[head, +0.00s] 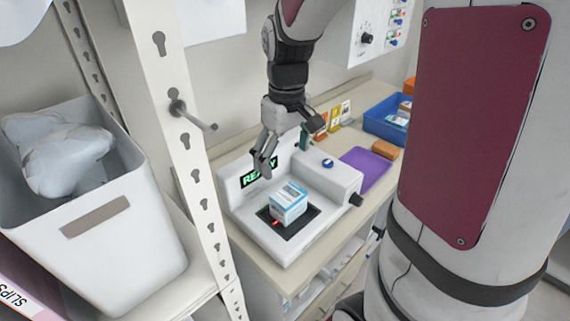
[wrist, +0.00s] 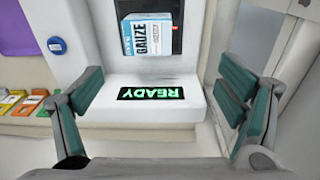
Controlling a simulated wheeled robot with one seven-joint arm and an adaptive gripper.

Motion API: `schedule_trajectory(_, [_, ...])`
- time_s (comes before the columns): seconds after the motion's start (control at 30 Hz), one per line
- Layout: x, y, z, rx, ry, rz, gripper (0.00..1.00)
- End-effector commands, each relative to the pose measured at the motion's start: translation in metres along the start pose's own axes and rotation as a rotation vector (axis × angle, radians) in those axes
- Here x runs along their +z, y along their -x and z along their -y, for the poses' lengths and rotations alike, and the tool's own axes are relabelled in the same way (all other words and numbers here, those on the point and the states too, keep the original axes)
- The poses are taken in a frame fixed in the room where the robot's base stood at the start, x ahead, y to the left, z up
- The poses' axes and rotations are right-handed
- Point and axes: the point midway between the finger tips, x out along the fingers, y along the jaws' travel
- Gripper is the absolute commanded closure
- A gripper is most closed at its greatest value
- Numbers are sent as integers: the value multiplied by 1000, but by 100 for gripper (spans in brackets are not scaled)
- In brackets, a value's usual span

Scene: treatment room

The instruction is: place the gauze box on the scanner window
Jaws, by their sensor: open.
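The gauze box (head: 289,203) is a small white and blue carton. It rests on the dark scanner window (head: 301,225) of the white scanner (head: 315,240), with some of the dark window showing around it. In the wrist view the gauze box (wrist: 147,36) lies at the top, over the scanner window (wrist: 178,38). The scanner's green display (head: 259,172) reads READY. My gripper (head: 290,150) is open and empty, above and behind the box, apart from it. Its spread fingers (wrist: 165,100) frame the display in the wrist view.
Coloured cards (head: 340,112) stand near the wall. A shelf post (head: 185,120) with a peg and a white bin (head: 105,225) are at left.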

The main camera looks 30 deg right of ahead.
Motion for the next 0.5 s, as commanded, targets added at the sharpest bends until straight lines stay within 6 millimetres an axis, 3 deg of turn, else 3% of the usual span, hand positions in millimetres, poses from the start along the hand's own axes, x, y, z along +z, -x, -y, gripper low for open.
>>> schedule_trajectory(0.03, [5, 18, 12, 11, -5, -36, 12])
schedule_trajectory(0.2, [30, 63, 47, 32, -47, -141, 12])
schedule_trajectory(0.5, [87, 111, 98, 38, -120, -321, 12])
